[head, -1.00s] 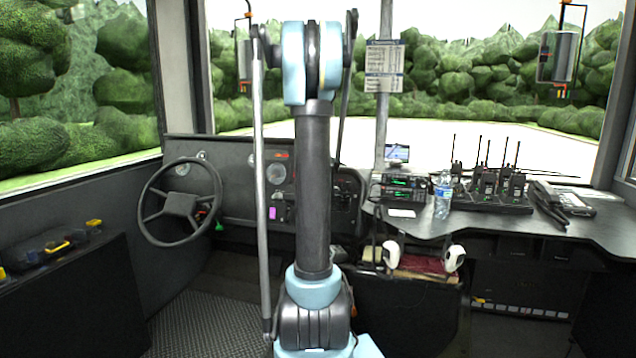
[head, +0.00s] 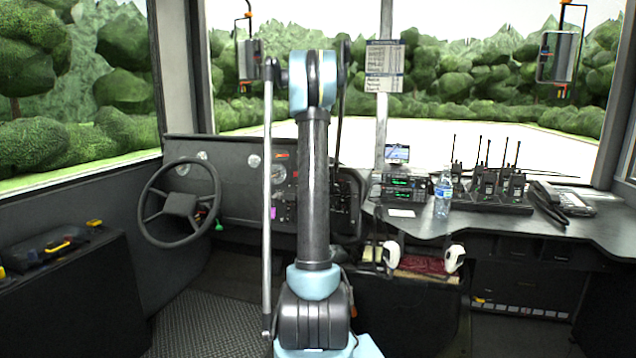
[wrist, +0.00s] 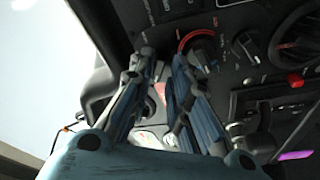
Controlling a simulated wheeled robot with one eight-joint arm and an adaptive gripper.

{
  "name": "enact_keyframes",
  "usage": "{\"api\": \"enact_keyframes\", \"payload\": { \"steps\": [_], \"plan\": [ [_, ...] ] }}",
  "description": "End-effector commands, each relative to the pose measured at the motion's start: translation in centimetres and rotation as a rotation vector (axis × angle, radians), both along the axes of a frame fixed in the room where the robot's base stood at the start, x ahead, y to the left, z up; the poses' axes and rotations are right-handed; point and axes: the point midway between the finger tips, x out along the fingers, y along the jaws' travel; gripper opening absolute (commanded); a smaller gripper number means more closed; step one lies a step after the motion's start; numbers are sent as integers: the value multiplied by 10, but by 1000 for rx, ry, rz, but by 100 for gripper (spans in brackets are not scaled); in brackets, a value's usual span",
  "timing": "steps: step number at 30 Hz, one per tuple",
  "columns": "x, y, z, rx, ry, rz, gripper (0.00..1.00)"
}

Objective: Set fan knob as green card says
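A second dark knob (wrist: 246,46) is further right. I cannot tell which is the fan knob, or whether a finger touches the panel. In the head view, a small green item (head: 219,225) hangs right of the steering wheel; whether it is the green card is unclear. My gripper is hidden behind my arm there.
The steering wheel (head: 180,204) is left of my arm. A magenta patch (wrist: 296,155) and a red button (wrist: 295,79) are on the panel at right. A water bottle (head: 443,195) and several radios (head: 488,185) stand on the right counter.

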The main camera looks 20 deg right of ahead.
Motion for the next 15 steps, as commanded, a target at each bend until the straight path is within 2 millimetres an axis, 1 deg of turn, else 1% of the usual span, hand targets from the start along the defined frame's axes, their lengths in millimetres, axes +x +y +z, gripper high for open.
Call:
{"api": "enact_keyframes", "payload": {
  "steps": [5, 14, 15],
  "plan": [
    [8, -4, -2, 0, 0, 0, 18],
    [9, -4, -2, 0, 0, 0, 18],
    [9, -4, -2, 0, 0, 0, 11]
  ]
}}
